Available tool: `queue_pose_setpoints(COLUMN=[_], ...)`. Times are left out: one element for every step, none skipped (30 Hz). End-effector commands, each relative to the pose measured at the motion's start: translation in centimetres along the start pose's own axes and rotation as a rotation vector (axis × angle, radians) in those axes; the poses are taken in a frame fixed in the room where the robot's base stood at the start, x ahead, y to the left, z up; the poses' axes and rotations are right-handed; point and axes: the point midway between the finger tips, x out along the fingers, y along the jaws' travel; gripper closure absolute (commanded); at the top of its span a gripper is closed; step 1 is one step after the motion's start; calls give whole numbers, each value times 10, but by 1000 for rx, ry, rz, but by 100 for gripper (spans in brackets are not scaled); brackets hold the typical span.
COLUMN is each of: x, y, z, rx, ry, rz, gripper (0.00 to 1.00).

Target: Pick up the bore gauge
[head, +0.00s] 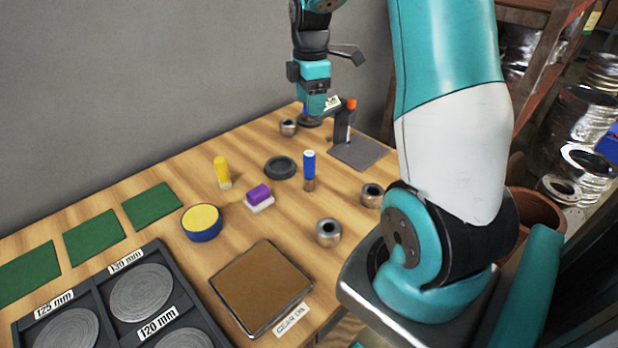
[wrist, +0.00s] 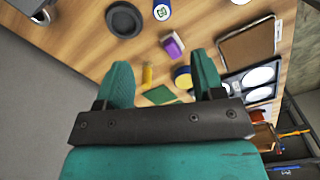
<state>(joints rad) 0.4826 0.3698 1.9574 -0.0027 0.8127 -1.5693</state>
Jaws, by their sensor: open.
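No part is labelled as the bore gauge, and I cannot tell for certain which it is. Two upright handled pieces look like gauges: a blue-handled one with a metal lower end (head: 309,164) and a yellow-handled one (head: 222,170). They also show in the wrist view, the blue one (wrist: 162,10) at the top edge and the yellow one (wrist: 147,75) between the fingers, far below. My gripper (head: 312,110) points down over the table's far end, beside a dark stand with an orange top (head: 344,118). Its fingers (wrist: 160,64) are apart and empty.
Metal rings (head: 328,232) (head: 371,195) (head: 288,127) stand around the table. A dark round dish (head: 280,167), a purple-and-white block (head: 259,196), a yellow-topped blue disc (head: 201,222), a brown tray (head: 261,327) and green mats (head: 152,206) lie nearby. The wall (head: 150,90) borders the back.

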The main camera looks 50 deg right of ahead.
Motion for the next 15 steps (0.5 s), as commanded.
queue_pose_setpoints(x=[7,11,18,25,31,41,48,55,64,71,78,86,92,97,104], y=[1,1,0,0,0,0,0,-1,0,-1,-1,0,-1,-1,-1], z=[3,3,3,3,3,3,2,2,2,2,2,2,2,2,1], rx=[-6,-8,-9,-10,-10,-10,-10,-10,-10,-10,-10,-10,-10,-10,-10], ry=[-2,-3,-3,-3,-3,-3,-3,-3,-2,-2,-2,-2,-2,-2,-2], rz=[-6,-7,-8,-9,-9,-10,-9,-10,-10,-9,-9,-8,-9,-7,-7], gripper=[38,38,38,38,38,38,38,38,38,38,38,38,38,38,38])
